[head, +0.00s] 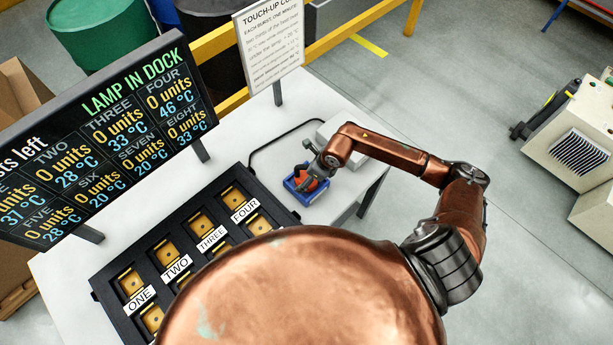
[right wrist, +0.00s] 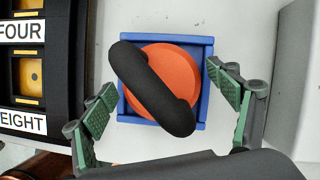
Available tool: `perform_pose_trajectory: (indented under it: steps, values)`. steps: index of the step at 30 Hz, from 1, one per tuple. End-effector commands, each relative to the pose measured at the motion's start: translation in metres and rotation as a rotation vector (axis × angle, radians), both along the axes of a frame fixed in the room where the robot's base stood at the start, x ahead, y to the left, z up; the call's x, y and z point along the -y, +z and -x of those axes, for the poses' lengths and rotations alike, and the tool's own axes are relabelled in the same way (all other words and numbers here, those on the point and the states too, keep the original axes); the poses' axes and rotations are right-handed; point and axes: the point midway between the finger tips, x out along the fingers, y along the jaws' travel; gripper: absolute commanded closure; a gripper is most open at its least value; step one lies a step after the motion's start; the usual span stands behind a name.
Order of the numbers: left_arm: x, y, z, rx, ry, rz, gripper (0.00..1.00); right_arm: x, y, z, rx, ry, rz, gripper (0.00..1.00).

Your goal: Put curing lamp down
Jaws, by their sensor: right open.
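The curing lamp, an orange round body with a black bar handle across it (right wrist: 155,90), sits in a square blue dock (right wrist: 204,50) in the right wrist view. In the head view the orange lamp (head: 308,184) shows in the blue dock (head: 291,189), partly hidden by my gripper. My right gripper (right wrist: 168,104) is open, its green-padded fingers on either side of the lamp and apart from the handle. In the head view the right gripper (head: 312,172) is right over the dock. My left gripper is not in view.
A black tray (head: 97,281) of labelled, gold-coloured cells lies left of the dock. A display board (head: 104,130) reading "LAMP IN DOCK" and a white sign (head: 270,45) stand behind. A pale box (head: 326,132) with a black cable is close by. The table's right edge is near.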

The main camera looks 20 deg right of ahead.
Motion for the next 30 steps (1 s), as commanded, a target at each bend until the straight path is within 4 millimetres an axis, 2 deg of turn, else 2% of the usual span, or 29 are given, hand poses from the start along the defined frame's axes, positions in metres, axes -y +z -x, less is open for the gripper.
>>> perform_pose_trajectory:
  steps: [12, 16, 21, 30]
  values:
    - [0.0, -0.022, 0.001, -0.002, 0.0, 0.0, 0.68, 0.021, 0.074, 0.024, 0.003, 0.001, 0.005, 0.19]
    - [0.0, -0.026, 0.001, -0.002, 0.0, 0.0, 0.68, 0.025, 0.092, 0.03, 0.001, 0.0, 0.003, 0.19]
    - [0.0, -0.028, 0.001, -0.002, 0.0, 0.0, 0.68, 0.027, 0.103, 0.035, -0.001, 0.0, 0.002, 0.19]
    - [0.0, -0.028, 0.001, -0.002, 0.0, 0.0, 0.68, 0.027, 0.105, 0.035, 0.0, 0.0, 0.001, 0.19]
